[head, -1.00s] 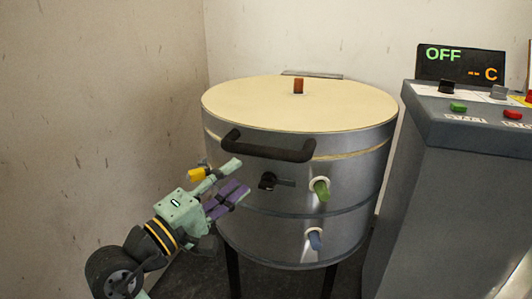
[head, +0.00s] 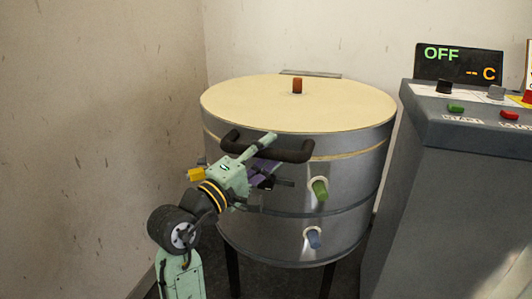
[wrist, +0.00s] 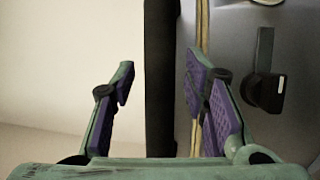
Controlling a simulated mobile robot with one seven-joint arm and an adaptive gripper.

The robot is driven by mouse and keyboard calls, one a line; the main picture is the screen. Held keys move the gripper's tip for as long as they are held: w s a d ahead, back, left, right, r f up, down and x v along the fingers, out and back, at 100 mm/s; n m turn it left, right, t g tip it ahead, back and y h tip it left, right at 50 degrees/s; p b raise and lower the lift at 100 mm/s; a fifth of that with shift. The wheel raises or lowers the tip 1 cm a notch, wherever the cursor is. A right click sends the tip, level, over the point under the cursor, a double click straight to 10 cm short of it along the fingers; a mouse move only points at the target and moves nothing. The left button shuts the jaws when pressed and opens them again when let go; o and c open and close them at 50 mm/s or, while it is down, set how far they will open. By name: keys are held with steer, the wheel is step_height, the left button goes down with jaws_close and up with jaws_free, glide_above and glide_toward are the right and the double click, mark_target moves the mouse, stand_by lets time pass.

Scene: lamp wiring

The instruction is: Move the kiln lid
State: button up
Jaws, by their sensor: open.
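The kiln lid (head: 340,100) is cream on top with a metal rim, and it lies shut on the round metal kiln (head: 360,215). A dark bar handle (head: 295,152) sticks out from the lid's front. My gripper (head: 268,155) is at the left part of this handle. In the wrist view my gripper (wrist: 160,85) is open, with purple pads on either side of the dark handle (wrist: 160,65). There are gaps between the pads and the bar. A black latch lever (wrist: 267,75) on the kiln's front shows to the right in the wrist view.
A red-brown plug (head: 297,86) stands on top of the lid. Walls are behind and left.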

steer(key=shift+c, duration=0.3)
jaws_close()
stand_by(0.5)
